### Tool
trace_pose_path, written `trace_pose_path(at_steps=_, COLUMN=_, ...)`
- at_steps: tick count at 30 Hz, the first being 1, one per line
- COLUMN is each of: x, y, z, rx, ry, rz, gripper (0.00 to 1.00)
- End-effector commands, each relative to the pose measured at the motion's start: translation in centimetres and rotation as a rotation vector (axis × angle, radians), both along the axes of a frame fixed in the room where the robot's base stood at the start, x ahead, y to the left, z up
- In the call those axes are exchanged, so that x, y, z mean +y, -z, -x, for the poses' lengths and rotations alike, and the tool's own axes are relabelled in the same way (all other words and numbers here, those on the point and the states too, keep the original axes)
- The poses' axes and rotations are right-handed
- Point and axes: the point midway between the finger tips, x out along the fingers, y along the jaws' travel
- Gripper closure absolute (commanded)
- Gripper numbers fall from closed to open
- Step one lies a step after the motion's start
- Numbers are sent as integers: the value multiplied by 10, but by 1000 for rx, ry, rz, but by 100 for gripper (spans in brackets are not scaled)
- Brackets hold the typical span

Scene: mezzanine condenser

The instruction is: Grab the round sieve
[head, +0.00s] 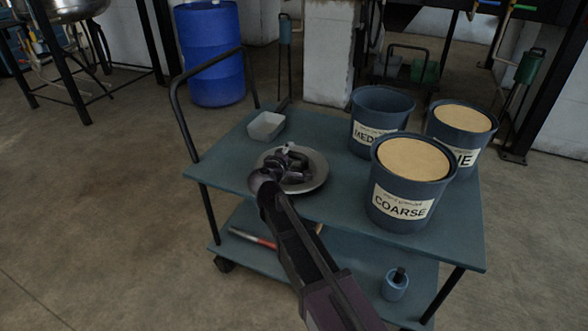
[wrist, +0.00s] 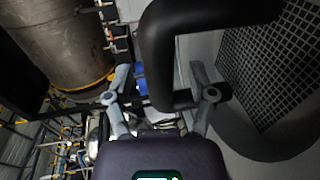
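The round sieve (head: 318,183) is a shallow grey round pan on the cart top, left of the buckets. In the wrist view its mesh (wrist: 268,62) and curved pale wall fill the right side. A thick black bent handle (wrist: 157,55) stands out from it, close to the camera. My gripper (head: 288,165) is over the near left part of the sieve and hides some of it. In the wrist view my gripper (wrist: 160,72) has its fingers spread, with part of the handle between them. A gap shows at the left finger; contact at the right finger is unclear.
The COARSE bucket (head: 402,218) and another filled bucket (head: 465,150) stand right of the sieve, with the MEDIUM bucket (head: 372,137) behind. A cart push rail (head: 178,125) rises at the left. The front left top is clear.

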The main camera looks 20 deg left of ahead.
Motion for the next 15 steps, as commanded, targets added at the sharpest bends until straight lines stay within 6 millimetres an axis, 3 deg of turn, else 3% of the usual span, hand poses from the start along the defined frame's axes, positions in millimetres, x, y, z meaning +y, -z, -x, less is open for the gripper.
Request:
trace_pose_path(at_steps=1, x=0, y=0, z=0, rx=0, ry=0, rz=0, gripper=50)
trace_pose_path(at_steps=6, x=0, y=0, z=0, rx=0, ry=0, rz=0, gripper=100)
trace_pose_path(at_steps=15, x=0, y=0, z=0, rx=0, ry=0, rz=0, gripper=100)
